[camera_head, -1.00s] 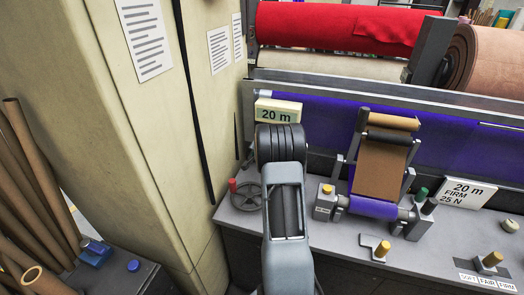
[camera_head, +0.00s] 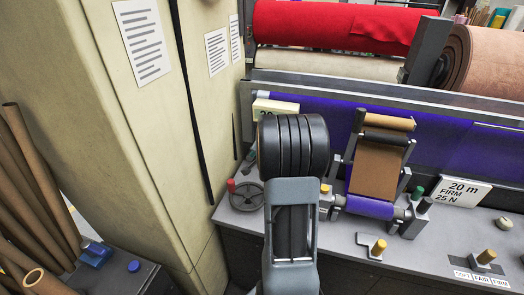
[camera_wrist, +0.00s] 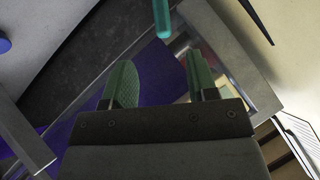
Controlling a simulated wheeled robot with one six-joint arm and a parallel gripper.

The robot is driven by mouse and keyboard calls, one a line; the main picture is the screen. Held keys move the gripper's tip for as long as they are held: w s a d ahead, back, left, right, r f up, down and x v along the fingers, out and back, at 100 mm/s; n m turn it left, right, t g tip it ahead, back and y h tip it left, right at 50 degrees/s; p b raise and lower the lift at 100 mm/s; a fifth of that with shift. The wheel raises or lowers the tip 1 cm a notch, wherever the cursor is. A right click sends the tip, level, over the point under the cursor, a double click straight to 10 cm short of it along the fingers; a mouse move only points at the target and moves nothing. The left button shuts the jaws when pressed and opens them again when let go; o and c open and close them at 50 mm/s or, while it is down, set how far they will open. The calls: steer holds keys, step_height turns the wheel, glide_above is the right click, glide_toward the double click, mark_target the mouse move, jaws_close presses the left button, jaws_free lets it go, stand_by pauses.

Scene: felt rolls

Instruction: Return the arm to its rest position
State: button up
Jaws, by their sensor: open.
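My gripper (camera_wrist: 161,88) shows in the wrist view as two green-padded fingers held well apart, with nothing between them. In the head view my grey arm rises in front of the bench, and its dark ribbed joint hides the gripper almost wholly. Past the fingers, the wrist view shows purple felt (camera_wrist: 80,125) and metal rails. In the head view the purple felt (camera_head: 450,150) spans the machine behind the arm.
The grey bench (camera_head: 335,240) carries a handwheel (camera_head: 247,196), a brown roll on a stand (camera_head: 377,170) and a sign (camera_head: 460,190). Red felt (camera_head: 340,27) lies behind. A beige cabinet (camera_head: 120,110) and cardboard tubes (camera_head: 35,185) stand left.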

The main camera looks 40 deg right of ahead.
stand_by(0.5)
steer(key=s+a+f+n+g, duration=0.3)
steer(key=s+a+n+g, duration=0.2)
steer(key=s, duration=0.3)
steer(key=s+a+r+n+y, duration=0.1)
steer(key=s+a+r+n, duration=0.2)
steer(key=a, duration=0.6)
steer(key=s+a+r+n+y, duration=0.2)
steer(key=s+a+r+n, duration=0.1)
steer(key=a, duration=0.6)
steer(key=s+a+r+n+y, duration=0.2)
steer(key=s+a+r, duration=0.3)
steer(key=a, duration=0.4)
steer(key=shift+r+n+t, duration=0.3)
steer(key=shift+r+n, duration=0.4)
